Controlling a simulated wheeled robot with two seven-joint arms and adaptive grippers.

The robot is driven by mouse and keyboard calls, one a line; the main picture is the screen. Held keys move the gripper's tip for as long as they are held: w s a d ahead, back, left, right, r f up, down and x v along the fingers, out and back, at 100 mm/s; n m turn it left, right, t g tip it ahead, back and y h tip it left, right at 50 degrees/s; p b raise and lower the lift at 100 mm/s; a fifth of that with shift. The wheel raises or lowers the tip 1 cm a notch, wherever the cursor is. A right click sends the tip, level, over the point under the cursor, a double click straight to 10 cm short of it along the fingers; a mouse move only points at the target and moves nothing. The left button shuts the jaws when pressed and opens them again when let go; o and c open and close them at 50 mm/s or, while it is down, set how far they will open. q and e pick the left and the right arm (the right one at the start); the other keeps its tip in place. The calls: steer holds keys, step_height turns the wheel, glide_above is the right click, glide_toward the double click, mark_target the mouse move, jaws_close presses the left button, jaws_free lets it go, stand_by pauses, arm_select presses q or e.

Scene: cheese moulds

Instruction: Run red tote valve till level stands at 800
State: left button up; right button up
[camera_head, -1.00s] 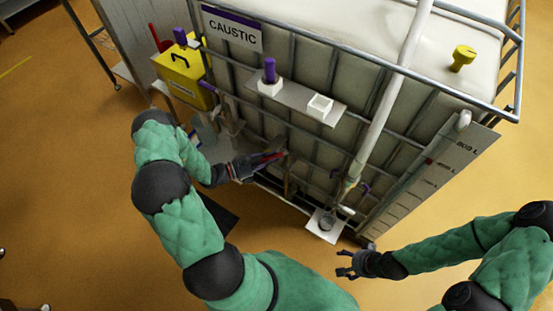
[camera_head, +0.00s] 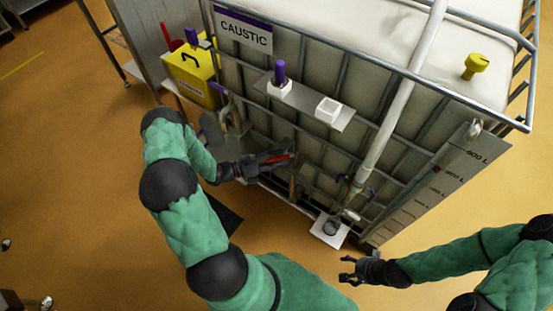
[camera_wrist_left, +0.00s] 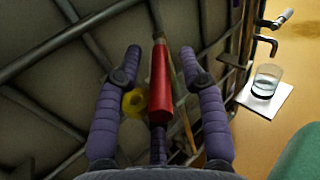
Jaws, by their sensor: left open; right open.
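The white tote (camera_head: 400,95) in its metal cage bears a CAUSTIC sign (camera_head: 243,31). My right gripper (camera_head: 346,270) is open and empty right of the tote's front.
A glass (camera_wrist_left: 266,80) stands on a white plate (camera_wrist_left: 280,97) below a small tap. A shelf (camera_head: 305,100) on the cage holds a purple-topped piece (camera_head: 280,75). A yellow box (camera_head: 193,75) stands left.

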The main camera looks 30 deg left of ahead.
arm_select(q)
steer(key=v, duration=1.2)
